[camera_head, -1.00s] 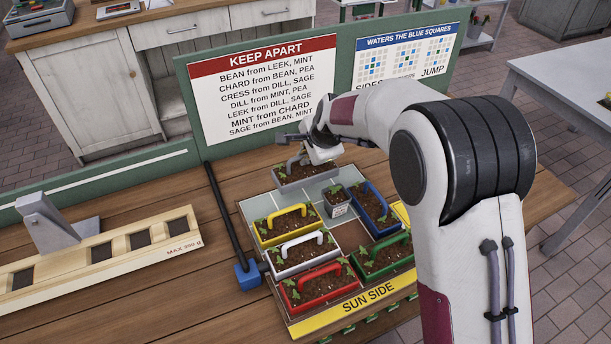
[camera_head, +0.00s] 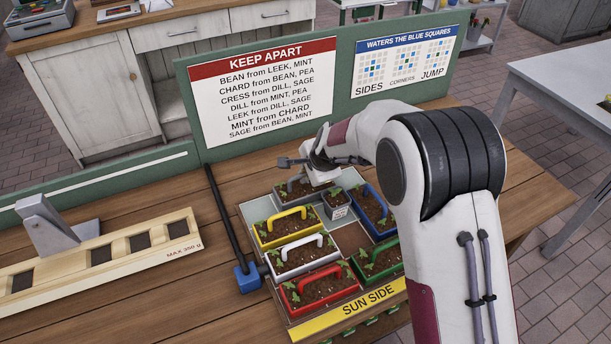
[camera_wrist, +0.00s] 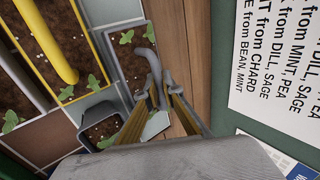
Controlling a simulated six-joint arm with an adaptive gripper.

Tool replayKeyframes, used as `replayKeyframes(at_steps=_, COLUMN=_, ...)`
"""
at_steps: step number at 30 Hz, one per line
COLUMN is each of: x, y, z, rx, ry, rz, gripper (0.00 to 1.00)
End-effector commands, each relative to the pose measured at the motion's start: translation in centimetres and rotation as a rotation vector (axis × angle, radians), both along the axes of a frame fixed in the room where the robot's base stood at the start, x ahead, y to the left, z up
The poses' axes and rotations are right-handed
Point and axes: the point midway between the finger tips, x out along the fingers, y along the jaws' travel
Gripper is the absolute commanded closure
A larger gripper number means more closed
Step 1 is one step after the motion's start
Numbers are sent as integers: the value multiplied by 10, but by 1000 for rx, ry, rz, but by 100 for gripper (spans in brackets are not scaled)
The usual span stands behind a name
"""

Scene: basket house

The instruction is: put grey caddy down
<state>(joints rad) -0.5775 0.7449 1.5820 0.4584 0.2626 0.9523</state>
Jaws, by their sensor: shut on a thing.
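The grey caddy (camera_head: 284,195) holds dark soil and small seedlings. It is at the back of the tiled board (camera_head: 258,208), behind the yellow caddy. My gripper (camera_head: 303,180) is above it, shut on its grey handle. In the wrist view the gripper (camera_wrist: 161,92) has its fingers on either side of the curved handle of the grey caddy (camera_wrist: 143,33). The head view partly hides the caddy behind the gripper. I cannot tell whether its base touches the board.
The yellow caddy (camera_head: 263,232), a small grey pot (camera_head: 337,211) and the blue caddy (camera_head: 389,230) stand close by. White, red and green caddies fill the front. A sign panel (camera_head: 262,97) rises behind; a black rod (camera_head: 221,222) lies left.

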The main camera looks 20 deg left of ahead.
Motion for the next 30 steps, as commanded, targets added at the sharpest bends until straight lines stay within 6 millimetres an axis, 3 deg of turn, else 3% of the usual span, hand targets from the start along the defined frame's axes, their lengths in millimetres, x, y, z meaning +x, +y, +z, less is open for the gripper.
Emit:
replayKeyframes(at_steps=16, x=0, y=0, z=-8, rx=1, ry=-2, rz=-1, gripper=100)
replayKeyframes(at_steps=18, x=0, y=0, z=-9, rx=0, ry=0, rz=-1, gripper=80)
replayKeyframes(at_steps=19, x=0, y=0, z=-9, rx=-1, ry=-1, rz=-1, gripper=77)
replayKeyframes(at_steps=30, x=0, y=0, z=-8, rx=-1, ry=-1, rz=-1, gripper=77)
